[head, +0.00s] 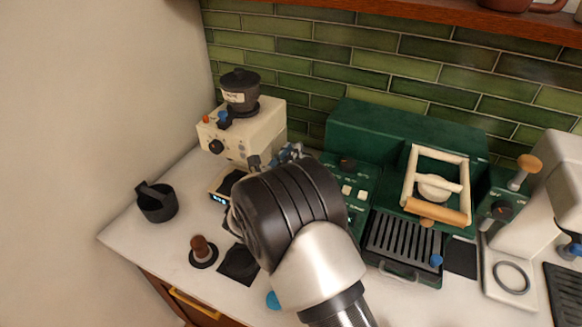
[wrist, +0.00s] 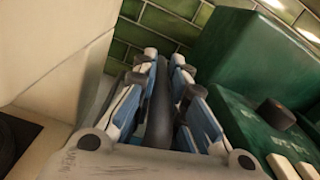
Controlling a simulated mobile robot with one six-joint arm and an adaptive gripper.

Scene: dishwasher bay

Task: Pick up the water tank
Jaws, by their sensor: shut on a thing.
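My gripper (wrist: 163,66) is shut on a dark upright bar (wrist: 159,112), which looks like part of the water tank. The bar stands between the blue-and-white fingers in the wrist view. The rest of the tank is hidden, and I cannot make out its shape. In the head view my gripper (head: 284,154) is at the back of the counter, between the cream grinder and the green coffee machine. My own wrist covers most of it there.
The cream grinder (head: 262,131) stands close on the left and the green coffee machine (head: 400,128) close on the right. The green tile wall (head: 300,45) is behind. A black cup (head: 158,206) and a tamper (head: 202,250) stand on the white counter (head: 150,239).

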